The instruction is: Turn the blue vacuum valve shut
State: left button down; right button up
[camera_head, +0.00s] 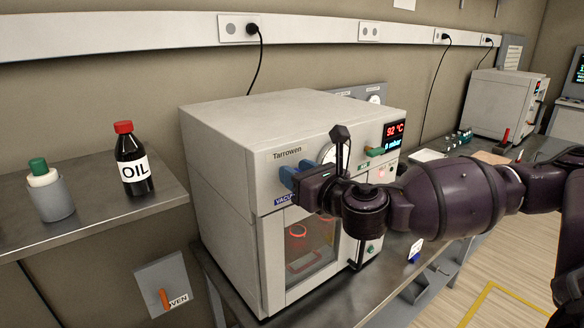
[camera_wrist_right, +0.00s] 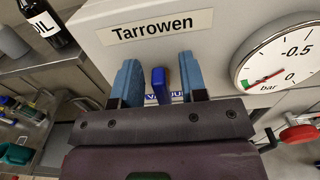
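The blue vacuum valve handle (camera_wrist_right: 159,85) stands upright below the Tarrowen nameplate in the right wrist view, above a blue label whose text is partly covered. My right gripper (camera_wrist_right: 159,86) is open, with one blue finger on each side of the handle and a visible gap on both sides. In the head view my right gripper (camera_head: 308,174) is at the front of the oven (camera_head: 245,135), over the "VACU" label (camera_head: 284,199), and hides most of the valve. My left gripper is in neither view.
A pressure gauge (camera_wrist_right: 278,55) is close right of the fingers. The oven display (camera_head: 394,135) reads 92 °C and 0 mbar. A green handle (camera_head: 375,151) sits below it. An oil bottle (camera_head: 133,165) and a green-capped container (camera_head: 50,192) stand on the left bench.

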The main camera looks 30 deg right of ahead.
dwell(0.3)
grip_shut()
